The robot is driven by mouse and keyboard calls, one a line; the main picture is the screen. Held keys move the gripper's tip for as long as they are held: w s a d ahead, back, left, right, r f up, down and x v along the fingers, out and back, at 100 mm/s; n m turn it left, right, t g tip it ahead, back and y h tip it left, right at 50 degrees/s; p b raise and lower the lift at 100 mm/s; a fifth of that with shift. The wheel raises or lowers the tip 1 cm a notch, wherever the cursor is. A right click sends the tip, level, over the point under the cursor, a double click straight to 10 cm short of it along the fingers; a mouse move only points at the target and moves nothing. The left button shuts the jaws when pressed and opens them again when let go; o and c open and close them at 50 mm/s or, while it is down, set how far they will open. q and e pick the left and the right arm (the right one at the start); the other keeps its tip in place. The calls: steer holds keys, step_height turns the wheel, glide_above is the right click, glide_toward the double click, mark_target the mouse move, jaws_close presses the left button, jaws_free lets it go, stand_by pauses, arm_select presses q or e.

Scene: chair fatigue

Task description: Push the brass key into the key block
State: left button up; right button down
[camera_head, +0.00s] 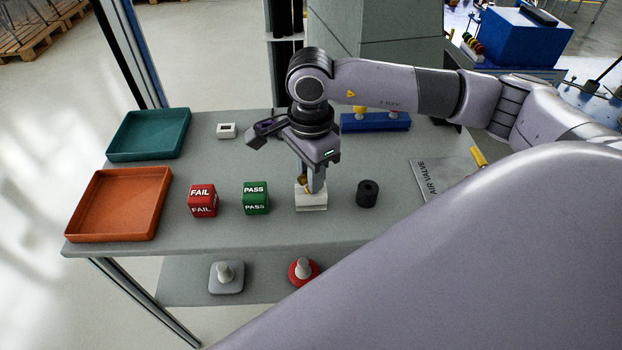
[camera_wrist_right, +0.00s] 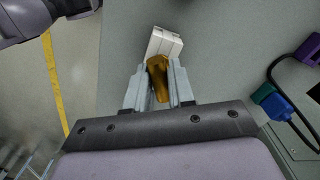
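The key block (camera_head: 311,203) is a small white block on the grey table, in front of my right gripper in the head view; it also shows in the right wrist view (camera_wrist_right: 166,41). The brass key (camera_wrist_right: 157,76) is between the two fingers of my right gripper (camera_wrist_right: 160,88), which are closed on it. In the head view my right gripper (camera_head: 315,184) points down at the top of the block, with a bit of brass showing there. The key's tip meets or overlaps the block in view; how deep it sits is hidden. My left gripper is not in view.
A green PASS cube (camera_head: 256,198) and a red FAIL cube (camera_head: 203,200) stand left of the block, a black cylinder (camera_head: 367,194) right. Orange (camera_head: 117,204) and teal (camera_head: 149,134) trays lie left. A blue holder (camera_head: 376,123) is behind; an AIR VALVE panel (camera_head: 437,178) lies right.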

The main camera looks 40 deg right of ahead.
steer(key=shift+r, duration=0.15)
steer(key=shift+r+p, duration=1.15)
steer(key=shift+r, duration=0.85)
steer(key=shift+r+p, duration=1.05)
steer(key=shift+r, duration=0.95)
